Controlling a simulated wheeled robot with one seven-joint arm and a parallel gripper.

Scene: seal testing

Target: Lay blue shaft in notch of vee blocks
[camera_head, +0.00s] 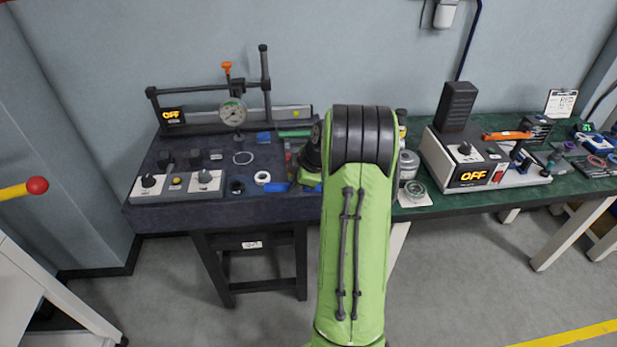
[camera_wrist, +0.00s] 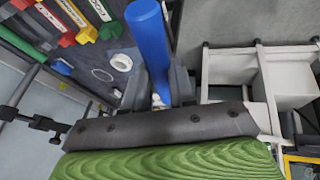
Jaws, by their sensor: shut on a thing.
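The blue shaft (camera_wrist: 150,42) is held between the two dark fingers of my gripper (camera_wrist: 160,88) in the wrist view. It points up and away from the fingers. In the head view a blue length (camera_head: 290,188), seemingly the same shaft, shows low over the front of the dark bench, left of my green arm. My arm hides most of the gripper there. Small dark blocks (camera_head: 195,157) stand on the bench behind the control box. They may be the vee blocks, but their notches are too small to make out.
A control box (camera_head: 178,186) with knobs sits at the bench's front left. A dial gauge (camera_head: 233,112) on a rail stands behind. A white ring (camera_head: 262,178) and dark ring (camera_head: 237,187) lie near the shaft. The right bench holds another machine (camera_head: 468,160).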

